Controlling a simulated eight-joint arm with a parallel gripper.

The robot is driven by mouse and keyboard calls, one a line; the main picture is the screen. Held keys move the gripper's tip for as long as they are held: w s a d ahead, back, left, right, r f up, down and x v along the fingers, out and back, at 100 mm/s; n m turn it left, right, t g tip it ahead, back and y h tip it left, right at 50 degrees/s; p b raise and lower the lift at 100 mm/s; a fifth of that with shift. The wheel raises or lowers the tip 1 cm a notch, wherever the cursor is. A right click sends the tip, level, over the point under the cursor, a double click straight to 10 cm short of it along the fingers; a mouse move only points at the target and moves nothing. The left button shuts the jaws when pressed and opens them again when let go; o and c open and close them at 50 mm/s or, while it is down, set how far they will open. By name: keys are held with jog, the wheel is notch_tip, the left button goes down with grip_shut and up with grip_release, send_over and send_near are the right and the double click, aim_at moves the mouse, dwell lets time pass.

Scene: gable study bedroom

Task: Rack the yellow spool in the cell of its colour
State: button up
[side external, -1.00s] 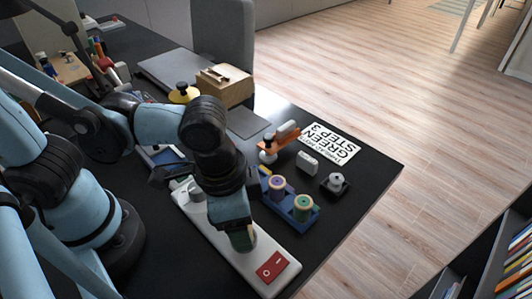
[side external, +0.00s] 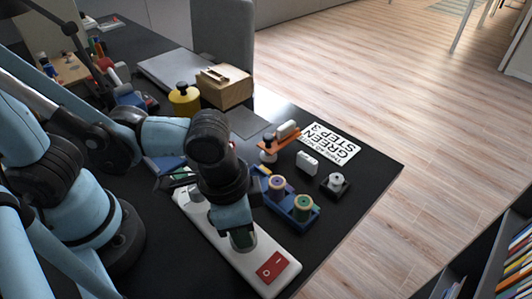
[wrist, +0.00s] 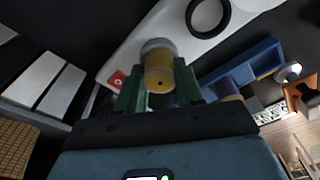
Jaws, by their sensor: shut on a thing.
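My gripper (side external: 243,241) is low over the white power strip in the side view. In the wrist view its green fingers (wrist: 157,90) are shut on the yellow spool (wrist: 160,72), which has a pale end. In the side view the spool is hidden by the gripper. The blue rack (side external: 289,209) is just right of my gripper, apart from it. It holds a spool with a purple band (side external: 277,186) and one with a green band (side external: 303,205). A yellow patch (side external: 264,170) shows at its far end. The rack also shows at right in the wrist view (wrist: 249,65).
The white power strip (side external: 215,232) with a red switch (side external: 271,267) lies under my gripper. Beyond the rack are an orange stand (side external: 280,142), a white block (side external: 307,162), a dark holder with a grey knob (side external: 335,186) and a printed card (side external: 330,144).

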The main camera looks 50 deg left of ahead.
jog(key=shift+r, duration=0.15)
notch_tip(320, 180, up, 9)
jog(key=shift+f, duration=0.1)
jog(key=shift+r, duration=0.25)
jog(key=w+a+f, duration=0.2)
jog(key=w+a, duration=0.1)
jog(key=w, duration=0.1)
jog(key=w+a+f, duration=0.2)
jog(key=w+a, duration=0.1)
jog(key=w, duration=0.1)
jog(key=w+a+f, duration=0.2)
jog(key=w+a, duration=0.2)
jog(key=shift+a+f, duration=0.1)
jog(key=shift+f, duration=2.35)
jog(key=shift+f, duration=0.1)
